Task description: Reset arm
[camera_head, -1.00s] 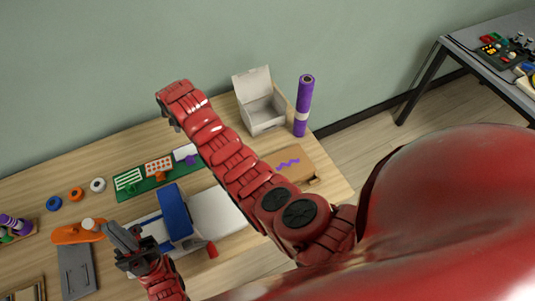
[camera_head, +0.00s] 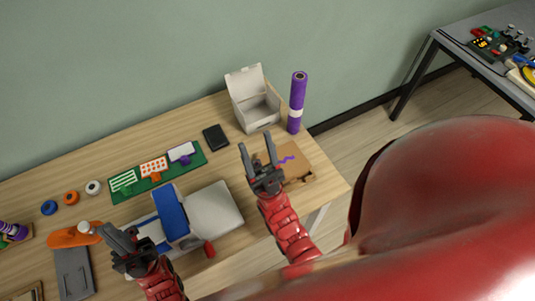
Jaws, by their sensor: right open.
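My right gripper (camera_head: 259,161) is open and empty in the head view. It is above the right part of the wooden table, beside a brown board with a purple squiggle (camera_head: 298,172). My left gripper (camera_head: 105,237) is further left, over the table near the orange tool with a pale knob (camera_head: 75,235). Its fingers point to the upper left, and I cannot tell whether they are open or shut.
A blue and white machine (camera_head: 172,212) stands between my grippers. An open white box (camera_head: 254,101) and a purple roll (camera_head: 297,105) stand at the back right. A green mat (camera_head: 139,193), a black pad (camera_head: 216,137) and a grey plate (camera_head: 73,272) lie on the table (camera_head: 228,158).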

